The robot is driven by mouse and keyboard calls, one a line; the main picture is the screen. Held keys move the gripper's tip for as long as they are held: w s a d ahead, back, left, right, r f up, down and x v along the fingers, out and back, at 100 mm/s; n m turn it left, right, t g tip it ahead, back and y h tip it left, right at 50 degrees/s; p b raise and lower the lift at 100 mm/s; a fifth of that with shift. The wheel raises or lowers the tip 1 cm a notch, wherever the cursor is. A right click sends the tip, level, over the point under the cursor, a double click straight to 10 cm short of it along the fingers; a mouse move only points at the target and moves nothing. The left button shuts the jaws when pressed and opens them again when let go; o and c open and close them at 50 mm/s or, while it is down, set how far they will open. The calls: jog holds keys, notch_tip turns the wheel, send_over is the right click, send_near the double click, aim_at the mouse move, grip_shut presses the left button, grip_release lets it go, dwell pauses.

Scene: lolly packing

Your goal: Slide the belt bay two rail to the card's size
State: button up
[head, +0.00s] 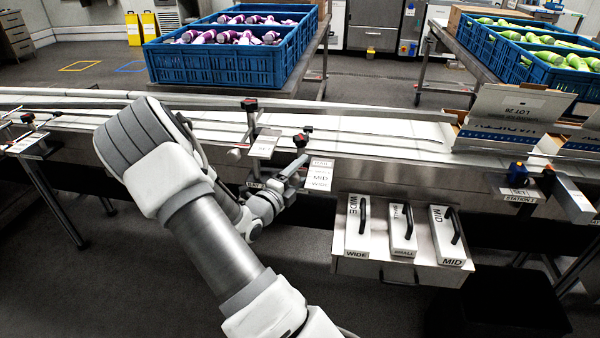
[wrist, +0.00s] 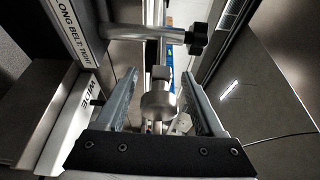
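The belt bay two hardware stands at the near edge of the conveyor, with a BAY 2 label (head: 255,185). A dark post with a red-topped knob (head: 249,105) rises there beside a grey plate card (head: 266,143), whose print I cannot read surely. A scale plate (head: 319,176) with MID and WIDE marks hangs to the right. My gripper (head: 292,172) is at this hardware. In the wrist view my gripper (wrist: 160,95) has its fingers apart on both sides of a round metal knob (wrist: 157,103), with gaps showing. A WIDE label (wrist: 82,106) lies left of the fingers.
A metal stand holds handled blocks marked WIDE (head: 357,225), SMALL (head: 403,225) and MID (head: 447,235). A carton (head: 508,105) sits on the belt at right. Blue crates (head: 215,66) stand behind. A rod with a black knob (wrist: 197,38) crosses above my fingers.

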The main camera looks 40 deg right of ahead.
jog(key=p+v, duration=0.3)
jog(key=v, duration=1.4)
jog(key=shift+a, duration=0.15)
